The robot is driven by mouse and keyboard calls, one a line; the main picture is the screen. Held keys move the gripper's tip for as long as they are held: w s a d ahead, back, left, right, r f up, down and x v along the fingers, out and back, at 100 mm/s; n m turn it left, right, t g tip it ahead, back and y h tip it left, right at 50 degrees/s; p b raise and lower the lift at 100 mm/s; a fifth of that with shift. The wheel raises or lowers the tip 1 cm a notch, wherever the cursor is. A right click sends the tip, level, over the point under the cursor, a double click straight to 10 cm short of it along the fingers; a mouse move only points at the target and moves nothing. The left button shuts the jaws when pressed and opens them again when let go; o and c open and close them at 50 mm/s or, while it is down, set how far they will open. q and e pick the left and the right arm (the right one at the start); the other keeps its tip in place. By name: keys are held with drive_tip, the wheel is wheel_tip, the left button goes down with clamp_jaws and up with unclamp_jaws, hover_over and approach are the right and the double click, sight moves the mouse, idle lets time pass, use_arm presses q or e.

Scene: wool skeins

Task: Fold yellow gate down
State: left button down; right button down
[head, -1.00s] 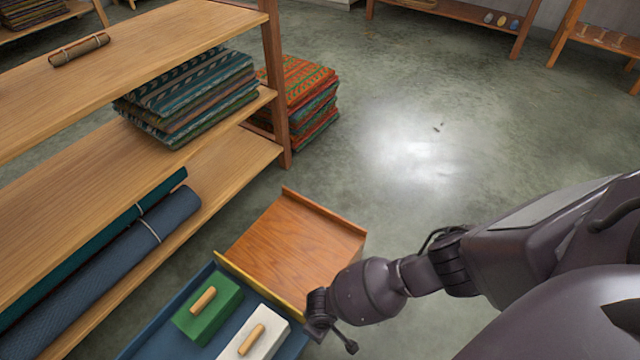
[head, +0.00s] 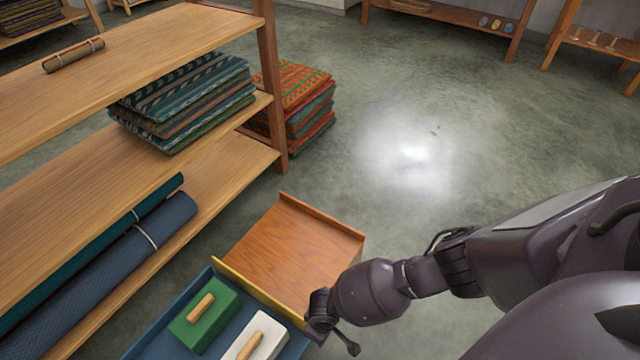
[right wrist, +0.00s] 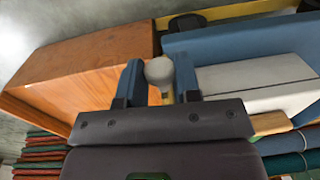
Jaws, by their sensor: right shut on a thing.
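The yellow gate (head: 258,285) is a thin strip along the edge between a blue tray (head: 168,325) and a wooden box top (head: 290,245). It appears to stand on edge. It also shows in the right wrist view (right wrist: 225,12), partly hidden behind the knob and tray. My right gripper (head: 320,322) is at the gate's near right end. In the right wrist view its two blue fingers are shut on a round grey knob (right wrist: 159,71) in front of the gate's yellow end. The knob is hidden in the head view. My left gripper is out of view.
A green block (head: 203,325) and a white block (head: 262,340), each with a wooden handle, sit in the blue tray. A wooden shelf (head: 130,75) with rolls and folded textiles stands at left. The floor (head: 440,110) beyond the box is open.

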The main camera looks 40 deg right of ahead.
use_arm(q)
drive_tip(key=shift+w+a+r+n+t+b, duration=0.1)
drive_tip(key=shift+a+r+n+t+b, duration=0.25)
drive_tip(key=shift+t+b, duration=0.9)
use_arm(e)
drive_tip(key=shift+w+d+f+g+y+b, duration=0.1)
drive_tip(key=shift+w+d+f+g+y, duration=0.2)
drive_tip(key=shift+d+y, duration=0.6)
drive_tip(key=shift+w+d+f+g+y+b, duration=0.1)
drive_tip(key=shift+w+d+f+g+y, duration=0.15)
drive_tip(key=shift+d+g+y, duration=0.6)
drive_tip(key=shift+w+d+f+t+y+b, duration=0.1)
drive_tip(key=shift+w+d+f+y, duration=0.15)
drive_tip(key=shift+d+y, duration=0.7)
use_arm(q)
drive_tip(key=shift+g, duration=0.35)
use_arm(e)
drive_tip(key=shift+a+y, duration=0.3)
drive_tip(key=shift+y, duration=0.1)
drive_tip(key=c, duration=0.8)
unclamp_jaws()
drive_tip(key=shift+c, duration=0.2)
drive_tip(key=shift+r, duration=0.1)
